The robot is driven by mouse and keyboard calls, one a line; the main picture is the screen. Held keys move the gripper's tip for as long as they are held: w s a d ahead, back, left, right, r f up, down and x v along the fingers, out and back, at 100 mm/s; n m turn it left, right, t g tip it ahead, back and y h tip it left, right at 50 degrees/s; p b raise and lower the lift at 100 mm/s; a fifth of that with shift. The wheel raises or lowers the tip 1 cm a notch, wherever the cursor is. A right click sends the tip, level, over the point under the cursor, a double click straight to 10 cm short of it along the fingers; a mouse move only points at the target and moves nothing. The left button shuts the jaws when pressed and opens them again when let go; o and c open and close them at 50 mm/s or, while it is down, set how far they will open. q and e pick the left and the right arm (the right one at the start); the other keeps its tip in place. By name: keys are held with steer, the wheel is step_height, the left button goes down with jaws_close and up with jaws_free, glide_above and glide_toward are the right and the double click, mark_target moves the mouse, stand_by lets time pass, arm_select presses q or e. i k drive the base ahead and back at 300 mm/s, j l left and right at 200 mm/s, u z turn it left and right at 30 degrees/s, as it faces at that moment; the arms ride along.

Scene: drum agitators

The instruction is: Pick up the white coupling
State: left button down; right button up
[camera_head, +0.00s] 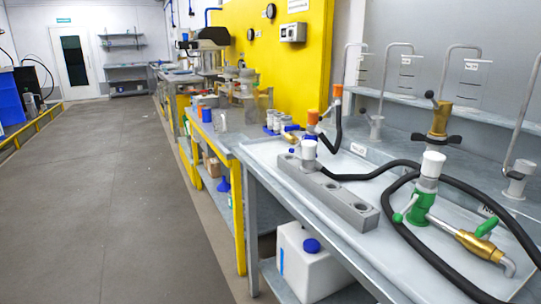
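Two white coupling-like pieces show in the head view. One white coupling (309,150) stands upright in a long grey block with round holes (335,192), near its far end, with a black hose beside it. A larger white cylinder (432,164) sits on top of a green fitting (421,207) with a brass tap at the right. I cannot tell from the picture which one the task names. Neither of my grippers shows in this view.
The bench (270,152) has a raised rim. A black hose (463,187) loops across its right side. A white canister (305,262) sits below. The floor (95,190) at left is clear.

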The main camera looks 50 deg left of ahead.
mark_target(309, 147)
steer(key=u, duration=1.2)
